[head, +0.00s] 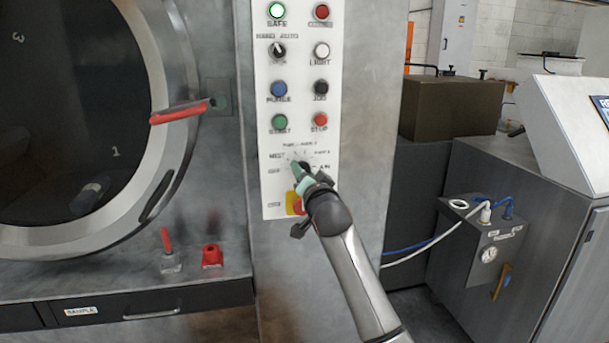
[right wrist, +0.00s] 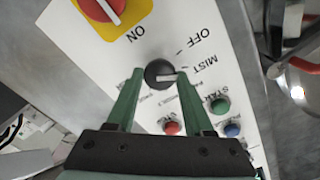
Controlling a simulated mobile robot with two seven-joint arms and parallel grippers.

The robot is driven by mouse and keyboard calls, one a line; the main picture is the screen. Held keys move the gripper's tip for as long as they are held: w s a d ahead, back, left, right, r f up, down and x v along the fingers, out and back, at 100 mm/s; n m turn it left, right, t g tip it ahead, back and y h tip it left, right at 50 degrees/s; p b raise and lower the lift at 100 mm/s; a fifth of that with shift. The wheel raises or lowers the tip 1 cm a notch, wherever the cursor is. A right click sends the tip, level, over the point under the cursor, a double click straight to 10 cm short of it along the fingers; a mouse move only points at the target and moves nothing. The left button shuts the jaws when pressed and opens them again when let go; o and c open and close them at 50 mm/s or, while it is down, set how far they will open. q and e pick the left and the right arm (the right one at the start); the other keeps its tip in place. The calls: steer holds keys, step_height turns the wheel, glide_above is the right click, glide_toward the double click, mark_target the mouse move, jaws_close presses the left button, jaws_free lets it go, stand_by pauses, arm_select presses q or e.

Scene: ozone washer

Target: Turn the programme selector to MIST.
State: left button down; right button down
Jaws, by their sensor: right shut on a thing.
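The programme selector (right wrist: 159,74) is a round black knob with a white pointer mark, low on the white control panel. My right gripper (right wrist: 160,75) has its green fingers on either side of the knob and is shut on it. In the right wrist view the white mark points to the right, roughly toward the side of the MIST label (right wrist: 203,65). In the head view the MIST label (head: 278,155) is up and left of the knob, and my right gripper (head: 303,168) mostly hides the selector. My left gripper is not in view.
Below the selector is a red and yellow main switch (right wrist: 101,8), close to my right gripper. Buttons, including a green START button (head: 279,121) and a red STOP button (head: 320,119), are above it. A red door handle (head: 180,113) juts out on the left.

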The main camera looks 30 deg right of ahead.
stand_by(0.4)
steer(key=shift+c, duration=1.6)
jaws_free()
steer(key=shift+s, duration=0.15)
steer(key=b+v, duration=0.1)
steer(key=v, duration=1.1)
steer(key=shift+s, duration=0.1)
steer(key=s+a+f+n+g+y+p, duration=0.1)
steer(key=s+a+f+n+y, duration=0.15)
steer(key=f, duration=0.65)
steer(key=s+a+f+n+g+y, duration=0.1)
steer(key=s+a+f+n+g, duration=0.15)
steer(key=f, duration=0.65)
steer(key=s+a+f+n+g+y+p, duration=0.1)
steer(key=s+a+f+n, duration=0.2)
steer(key=f, duration=0.6)
steer(key=s+a+f+n+g+y, duration=0.1)
steer(key=s+a+f+n+g, duration=0.1)
steer(key=s+f, duration=0.6)
steer(key=s+a+f+n+g+y+p, duration=0.1)
steer(key=s+a+f, duration=0.3)
steer(key=s+f, duration=0.4)
steer(key=s+n, duration=0.1)
steer(key=s, duration=0.3)
steer(key=shift+s+f+n+g, duration=0.15)
steer(key=shift+s+n+g, duration=0.15)
steer(key=shift+s+g, duration=0.05)
